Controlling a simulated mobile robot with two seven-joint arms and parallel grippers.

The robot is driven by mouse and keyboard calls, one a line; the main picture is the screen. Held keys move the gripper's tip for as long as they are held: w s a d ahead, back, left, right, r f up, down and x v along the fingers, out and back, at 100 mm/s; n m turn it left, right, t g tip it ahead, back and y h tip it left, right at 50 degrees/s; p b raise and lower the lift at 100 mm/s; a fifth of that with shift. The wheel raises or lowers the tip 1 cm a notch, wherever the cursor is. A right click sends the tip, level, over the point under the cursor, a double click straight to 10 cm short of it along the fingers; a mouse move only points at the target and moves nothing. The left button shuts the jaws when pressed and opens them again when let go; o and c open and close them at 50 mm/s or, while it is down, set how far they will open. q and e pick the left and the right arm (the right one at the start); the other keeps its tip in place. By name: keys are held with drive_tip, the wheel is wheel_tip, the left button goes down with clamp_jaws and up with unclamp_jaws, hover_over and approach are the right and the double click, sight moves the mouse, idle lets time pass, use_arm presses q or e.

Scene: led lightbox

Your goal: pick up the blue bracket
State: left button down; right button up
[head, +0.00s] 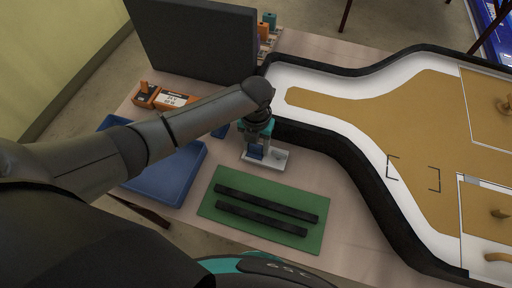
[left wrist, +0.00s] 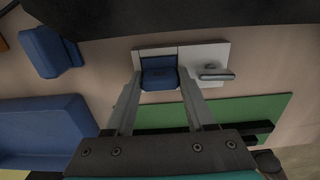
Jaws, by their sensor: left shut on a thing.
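The blue bracket (left wrist: 159,79) sits between the two fingertips of my left gripper (left wrist: 160,88) in the left wrist view. My left gripper is shut on it, with a finger on each side. In the head view the bracket (head: 256,152) shows small below my left gripper (head: 256,146), at the white plate (head: 278,160). I cannot tell whether the bracket touches the plate or is just above it. My right gripper is not in view.
A green mat (head: 306,236) with two black bars lies in front. A blue tray (head: 172,190) is at the left. A dark panel (head: 195,40) stands behind. A black-rimmed lightbox (head: 350,160) borders the right. Another blue part (left wrist: 44,50) lies at the left in the wrist view.

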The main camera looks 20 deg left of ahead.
use_arm(q)
wheel_tip(320, 180, up, 20)
drive_tip(key=p, duration=0.3)
drive_tip(key=shift+p, duration=0.4)
wheel_tip(320, 180, up, 5)
drive_tip(key=p, duration=0.6)
idle(0.3)
